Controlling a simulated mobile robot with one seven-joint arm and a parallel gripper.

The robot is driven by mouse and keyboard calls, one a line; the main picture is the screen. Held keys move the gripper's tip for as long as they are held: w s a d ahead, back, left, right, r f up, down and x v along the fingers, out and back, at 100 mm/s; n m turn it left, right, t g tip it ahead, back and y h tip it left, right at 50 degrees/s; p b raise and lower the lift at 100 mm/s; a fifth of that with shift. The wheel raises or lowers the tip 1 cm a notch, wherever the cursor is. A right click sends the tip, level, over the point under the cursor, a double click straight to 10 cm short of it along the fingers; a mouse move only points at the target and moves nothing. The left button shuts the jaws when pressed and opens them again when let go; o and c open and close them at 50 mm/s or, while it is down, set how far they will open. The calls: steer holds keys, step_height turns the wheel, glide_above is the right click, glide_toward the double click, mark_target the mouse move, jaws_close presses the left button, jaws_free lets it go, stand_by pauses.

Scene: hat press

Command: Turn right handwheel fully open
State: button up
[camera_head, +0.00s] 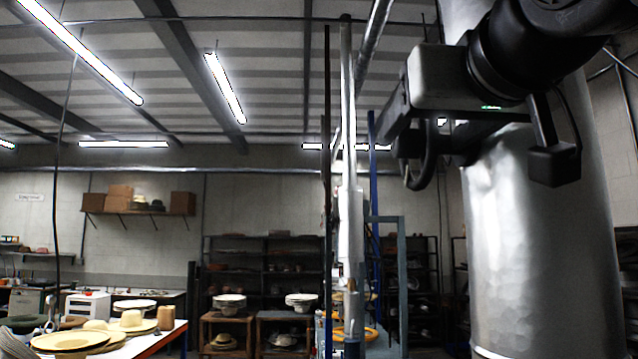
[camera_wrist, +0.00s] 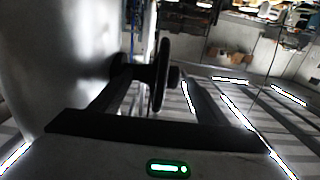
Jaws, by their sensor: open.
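A dark handwheel (camera_wrist: 162,72) shows nearly edge-on in the wrist view, with a dark hub and stem leading left to a large silver cylinder (camera_wrist: 60,60). My gripper (camera_wrist: 155,85) is open, and the wheel's rim appears between its two fingers; I cannot tell whether either finger touches it. In the head view my gripper (camera_head: 393,140) is at the upper right, in front of the silver cylinder (camera_head: 540,230). The dark wheel (camera_head: 420,170) is partly hidden there behind my gripper. How far it is turned cannot be told.
Vertical pipes (camera_head: 349,220) stand left of my gripper, with a yellow ring (camera_head: 370,333) low behind them. Shelves (camera_head: 270,250) line the back wall. A table with straw hats (camera_head: 75,341) is at the lower left.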

mark_target(421, 138)
steer(key=shift+w+p, duration=0.3)
steer(key=shift+w, duration=1.95)
steer(key=shift+c, duration=0.2)
steer(key=c, duration=1)
